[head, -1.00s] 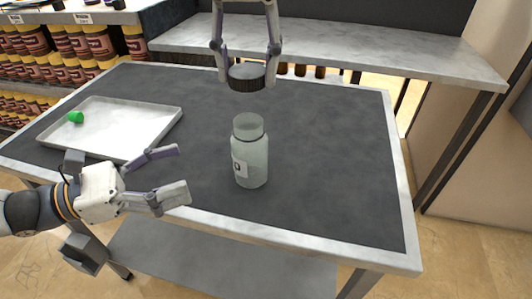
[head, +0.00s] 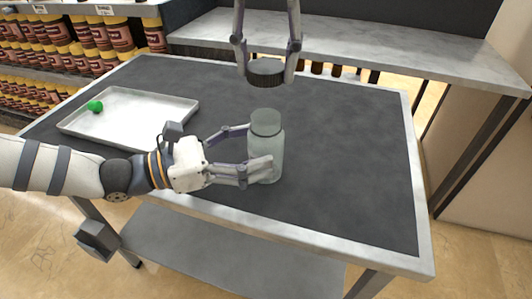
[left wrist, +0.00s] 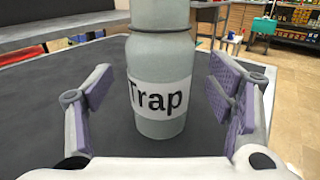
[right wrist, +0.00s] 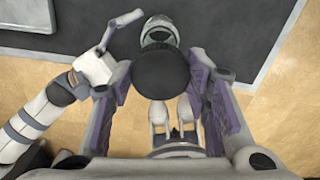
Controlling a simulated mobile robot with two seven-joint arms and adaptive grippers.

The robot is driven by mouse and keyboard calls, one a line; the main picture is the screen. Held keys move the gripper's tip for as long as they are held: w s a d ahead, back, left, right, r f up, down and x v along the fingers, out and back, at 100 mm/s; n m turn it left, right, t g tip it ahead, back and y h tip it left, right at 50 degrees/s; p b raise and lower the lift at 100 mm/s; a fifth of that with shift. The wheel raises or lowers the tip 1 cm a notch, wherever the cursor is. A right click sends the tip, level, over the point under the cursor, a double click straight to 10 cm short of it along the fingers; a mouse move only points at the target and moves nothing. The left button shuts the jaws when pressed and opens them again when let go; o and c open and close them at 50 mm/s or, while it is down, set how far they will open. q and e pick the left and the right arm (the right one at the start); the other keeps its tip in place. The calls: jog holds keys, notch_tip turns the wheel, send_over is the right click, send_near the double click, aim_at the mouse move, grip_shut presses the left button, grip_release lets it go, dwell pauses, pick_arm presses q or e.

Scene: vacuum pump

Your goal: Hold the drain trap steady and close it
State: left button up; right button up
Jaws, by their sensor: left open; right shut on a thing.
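In the left wrist view the jar (left wrist: 160,75) shows a white label reading "Trap". My left gripper (head: 248,152) is open, its fingers on either side of the jar's body, with gaps visible in the left wrist view. My right gripper (head: 268,62) is shut on the black ribbed lid (head: 266,73) and holds it level, above and slightly behind the jar. In the right wrist view the lid (right wrist: 162,75) sits between the fingers, partly overlapping the jar.
A white tray (head: 150,103) with a small green object (head: 95,106) lies at the left of the table (head: 350,150). The table's right side is clear. A grey bench (head: 380,55) stands behind, and shelves of jars stand at the back left.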

pick_arm(q)
jog(key=shift+w+d, duration=0.15)
jog(key=shift+d, duration=0.25)
jog(key=shift+c, duration=0.6)
jog(key=c, duration=1.7)
jog(key=shift+o, duration=0.2)
pick_arm(e)
jog(key=shift+f, duration=2.5)
jog(key=shift+f, duration=0.85)
pick_arm(q)
grip_shut()
pick_arm(e)
jog(key=shift+f, duration=0.6)
